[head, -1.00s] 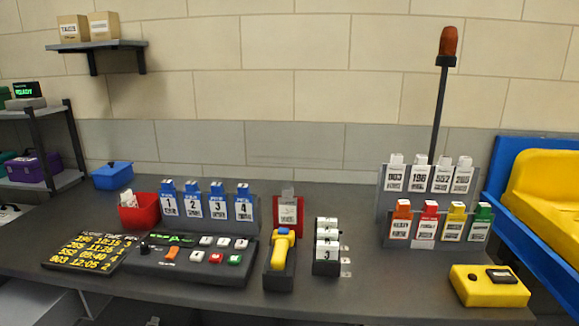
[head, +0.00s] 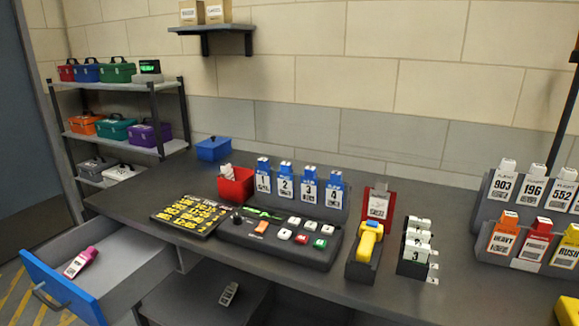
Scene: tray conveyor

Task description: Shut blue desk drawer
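The blue-fronted desk drawer (head: 62,287) stands pulled open at the lower left of the head view, sticking out from under the dark desk (head: 330,268). Its grey inside shows, and a pink-and-white tag (head: 81,262) lies in it. A grey handle (head: 46,297) sits on the blue front. Neither of my grippers shows in the head view.
A dark board with yellow writing (head: 190,214) and a button panel (head: 279,236) lie on the desk above the drawer. A shelf rack (head: 120,84) with several toolboxes stands behind at the left. Floor is free left of the drawer.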

